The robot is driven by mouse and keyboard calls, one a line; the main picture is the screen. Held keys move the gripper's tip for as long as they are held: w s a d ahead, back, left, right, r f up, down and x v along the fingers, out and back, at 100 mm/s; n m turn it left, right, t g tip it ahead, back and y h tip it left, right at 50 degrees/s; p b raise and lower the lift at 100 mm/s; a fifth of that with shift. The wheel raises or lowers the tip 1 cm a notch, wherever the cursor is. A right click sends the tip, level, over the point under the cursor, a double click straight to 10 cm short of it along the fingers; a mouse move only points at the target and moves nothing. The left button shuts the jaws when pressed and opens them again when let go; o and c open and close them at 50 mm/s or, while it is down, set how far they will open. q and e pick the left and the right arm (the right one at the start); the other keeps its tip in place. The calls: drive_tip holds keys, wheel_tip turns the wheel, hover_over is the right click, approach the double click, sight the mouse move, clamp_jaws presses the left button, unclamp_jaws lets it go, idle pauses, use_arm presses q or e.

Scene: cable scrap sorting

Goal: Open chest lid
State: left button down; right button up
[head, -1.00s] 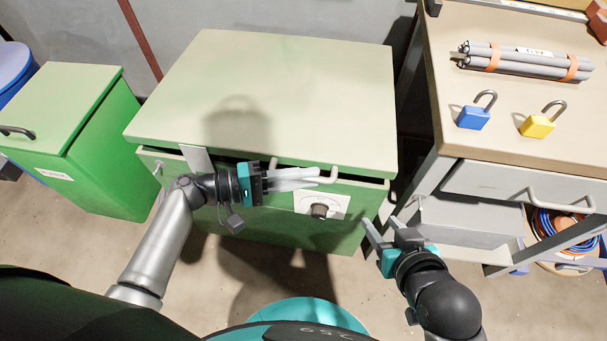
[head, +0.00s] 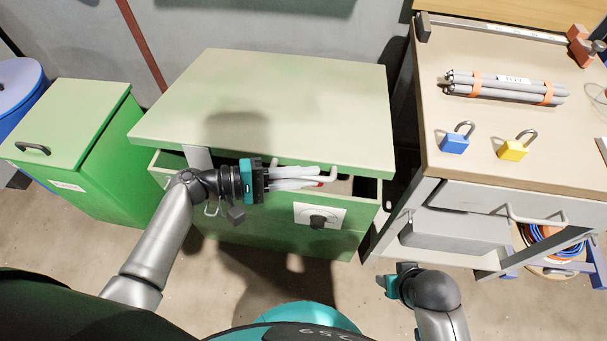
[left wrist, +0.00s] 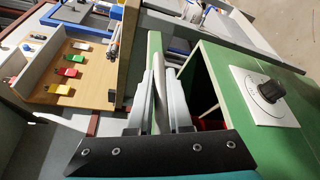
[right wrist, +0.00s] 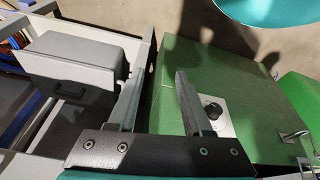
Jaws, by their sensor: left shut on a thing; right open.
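The chest is green, with a broad pale green lid (head: 280,100) in the middle of the head view. A dark gap shows under the lid's front edge, so the lid is raised part-way. A dial lock on a white plate (head: 335,216) is on the chest's front; it also shows in the left wrist view (left wrist: 255,92). My left gripper (head: 320,178) is shut on the lid's pale bar handle (head: 333,174) at the front edge. The handle sits between its fingers in the left wrist view. My right gripper (right wrist: 157,92) is open and empty, low in front of the chest's right side.
A workbench (head: 500,185) stands close to the right, with a cable bundle (head: 505,87), a blue padlock (head: 456,140) and a yellow padlock (head: 515,148). A green bin (head: 75,130) stands left. Open floor lies in front.

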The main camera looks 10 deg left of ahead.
drive_tip(key=s+d+f+g+p, duration=0.1)
drive_tip(key=s+d+f+p, duration=0.5)
drive_tip(key=s+f+p, duration=0.45)
use_arm(q)
drive_tip(key=w+r+n+g+p, duration=0.1)
drive_tip(key=w+r+n+p, duration=0.1)
drive_tip(key=r, duration=0.7)
drive_tip(key=w+r+n+y+p, duration=0.1)
drive_tip(key=w+r+p, duration=0.3)
drive_tip(key=r, duration=0.5)
drive_tip(key=w, duration=0.2)
drive_tip(key=shift+w+r+n+g+p, duration=0.3)
drive_tip(key=shift+w+r+n+g, duration=0.05)
drive_tip(key=shift+w+n+g, duration=0.05)
use_arm(e)
drive_tip(key=s+a+r+g, duration=0.1)
drive_tip(key=s+a+r, duration=0.2)
drive_tip(key=s, duration=0.6)
wheel_tip(320, 180, up, 2)
drive_tip(key=shift+s+a+r, duration=0.1)
drive_tip(key=shift+s+a, duration=0.1)
drive_tip(key=shift+w, duration=0.1)
